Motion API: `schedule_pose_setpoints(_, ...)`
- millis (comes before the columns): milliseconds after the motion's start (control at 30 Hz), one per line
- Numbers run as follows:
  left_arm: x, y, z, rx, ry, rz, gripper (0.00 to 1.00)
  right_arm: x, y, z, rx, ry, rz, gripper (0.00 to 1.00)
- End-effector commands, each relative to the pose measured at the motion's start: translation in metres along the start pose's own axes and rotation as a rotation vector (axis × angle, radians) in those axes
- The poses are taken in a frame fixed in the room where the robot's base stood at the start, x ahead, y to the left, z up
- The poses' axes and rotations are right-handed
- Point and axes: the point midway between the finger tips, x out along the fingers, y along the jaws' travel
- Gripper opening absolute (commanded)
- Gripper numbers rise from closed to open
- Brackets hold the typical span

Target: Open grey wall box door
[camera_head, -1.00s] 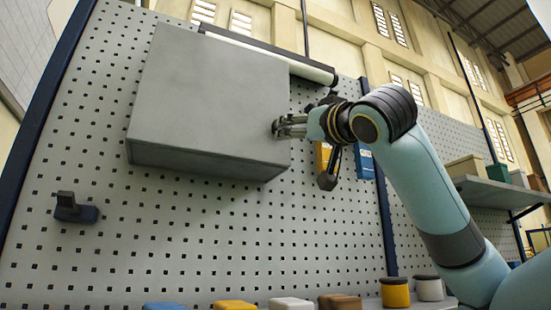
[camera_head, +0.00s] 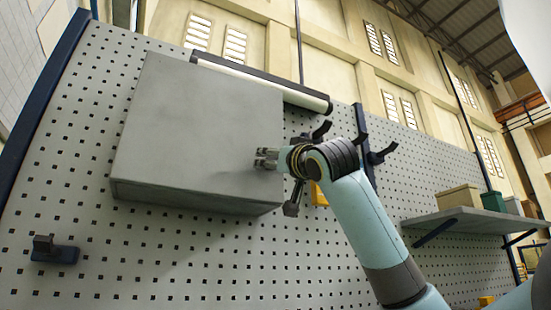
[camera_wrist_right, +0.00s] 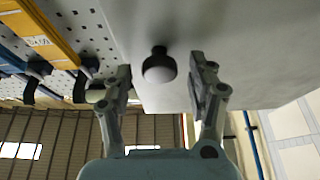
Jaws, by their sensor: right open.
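The grey wall box (camera_head: 195,130) hangs on the pegboard at upper left in the head view. Its front door looks shut and flush. My right gripper (camera_head: 265,158) is at the right part of the box's front face. In the right wrist view, a small dark round knob (camera_wrist_right: 159,67) stands out from the grey box face (camera_wrist_right: 245,50). The open fingers of my right gripper (camera_wrist_right: 161,78) are on either side of the knob, with a visible gap on each side. The knob is hidden in the head view. My left gripper is not in view.
The perforated panel (camera_head: 150,260) surrounds the box. A long tube (camera_head: 270,85) lies along the box's top edge. Black hooks (camera_head: 380,153) and a yellow item (camera_head: 318,194) are right of the box. A shelf (camera_head: 470,222) with boxes is further right. A dark bracket (camera_head: 55,250) is lower left.

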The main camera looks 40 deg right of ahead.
Motion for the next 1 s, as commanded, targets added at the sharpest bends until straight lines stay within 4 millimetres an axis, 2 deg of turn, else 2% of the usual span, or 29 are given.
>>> schedule_pose_setpoints(133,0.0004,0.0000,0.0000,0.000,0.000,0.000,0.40,-0.0003,0.0001,0.0003,0.000,0.000,0.000,0.55)
schedule_pose_setpoints(567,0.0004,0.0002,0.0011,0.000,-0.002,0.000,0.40,-0.0004,0.0001,0.0001,0.000,0.000,0.000,0.00)
schedule_pose_setpoints(1000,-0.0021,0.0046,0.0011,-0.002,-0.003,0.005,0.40,-0.0015,0.0020,-0.0008,-0.009,-0.001,0.023,0.00)
